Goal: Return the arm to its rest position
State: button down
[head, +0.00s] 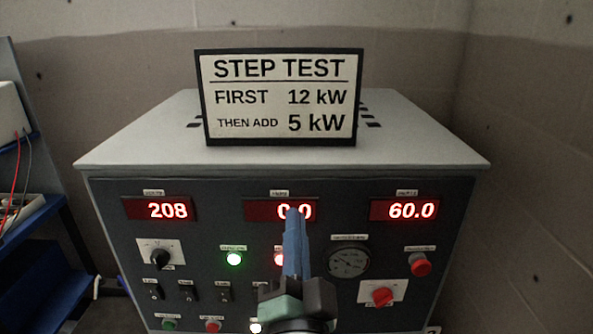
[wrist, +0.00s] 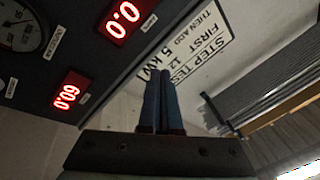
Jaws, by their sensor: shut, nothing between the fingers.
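My gripper (head: 296,222) is in front of the grey cabinet's front panel (head: 215,205) in the head view. Its blue fingers point up and cover part of the middle display (head: 270,211), which reads 0.0. In the wrist view the two fingers (wrist: 161,80) are together with nothing between them. A gap to the panel cannot be judged from the head view.
The cabinet top (head: 420,148) carries a STEP TEST sign (head: 280,97). The panel has displays reading 208 (head: 162,210) and 60.0 (head: 404,210), a lit green lamp (head: 234,259), a gauge (head: 349,261), a red button (head: 420,266) and a red knob (head: 382,296). A blue shelf (head: 45,250) stands at left; walls are behind and at right.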

jog(key=s+r+n+t+p, duration=0.1)
jog(key=s+r+n+t, duration=0.1)
jog(key=r, duration=0.9)
jog(key=s+r+n+t+p, duration=0.1)
jog(key=s+r+n, duration=0.3)
jog(key=r, duration=0.7)
jog(key=s+r+n+t+p, duration=0.2)
jog(key=s+r, duration=0.3)
jog(key=r, duration=0.6)
jog(key=shift+s+r+n+t, duration=0.2)
jog(key=shift+s+n+t, duration=0.15)
jog(key=shift+n+t, duration=0.35)
